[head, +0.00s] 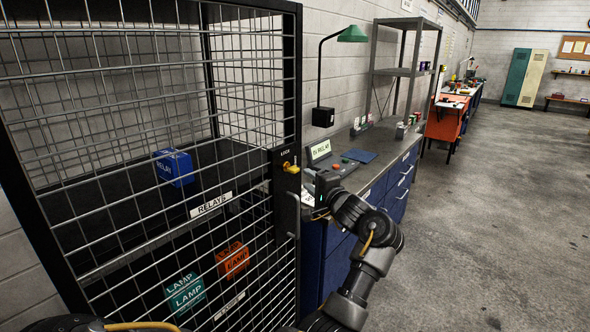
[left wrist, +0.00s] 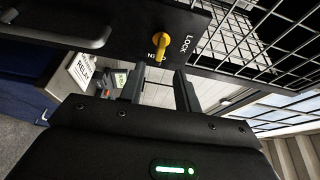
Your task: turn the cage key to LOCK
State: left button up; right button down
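The yellow cage key (head: 290,168) sits in a black lock plate (head: 285,190) on the edge of the mesh cage door. In the left wrist view the key (left wrist: 160,43) is just beyond my fingertips, beside the word LOCK; a second, upside-down label is partly hidden behind it. My left gripper (head: 320,186) is to the right of the lock plate, slightly below the key. In the left wrist view its two fingers (left wrist: 160,82) stand apart with nothing between them. My right gripper is not in view.
The cage (head: 150,75) holds a blue relay box (head: 174,167) on its shelf, and orange (head: 232,260) and teal (head: 185,293) lamp boxes below. A door handle (head: 294,215) is under the key. A workbench (head: 350,178) stands behind my gripper. Floor at right is clear.

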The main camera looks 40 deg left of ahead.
aim_at(297, 171)
pick_arm(q)
jog(key=p+x, duration=0.1)
jog(key=x, duration=0.8)
jog(key=shift+p, duration=0.3)
jog(key=shift+a, duration=0.1)
grip_shut()
